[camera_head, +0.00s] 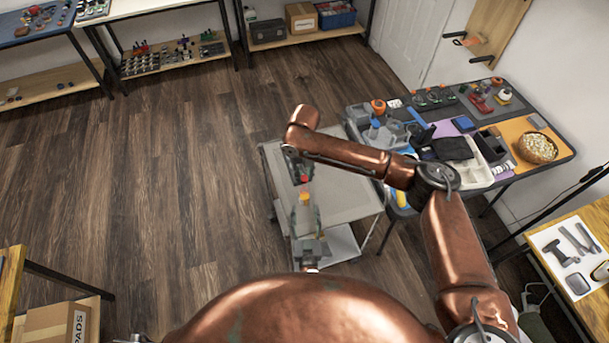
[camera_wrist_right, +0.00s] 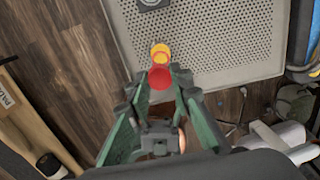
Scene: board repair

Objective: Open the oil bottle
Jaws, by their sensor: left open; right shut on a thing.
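A small red piece (camera_head: 303,179), which looks like a cap, is at the tips of my right gripper (camera_head: 300,172). In the right wrist view the red piece (camera_wrist_right: 160,77) sits between the fingertips of my right gripper (camera_wrist_right: 161,85), which is shut on it. A yellow-orange piece (camera_head: 305,197), perhaps part of the oil bottle, shows just below the red one, and beyond it in the wrist view (camera_wrist_right: 160,52). My left gripper (camera_head: 306,208) is open and points up around the yellow-orange piece. I cannot tell whether the two pieces touch. The rest of the bottle is hidden.
A grey cart (camera_head: 345,190) with a perforated top stands beneath the grippers. To the right is a crowded table with a black cloth (camera_head: 452,149), a bowl (camera_head: 537,147) and tools. Shelves stand at the back. The wooden floor (camera_head: 170,190) at left is clear.

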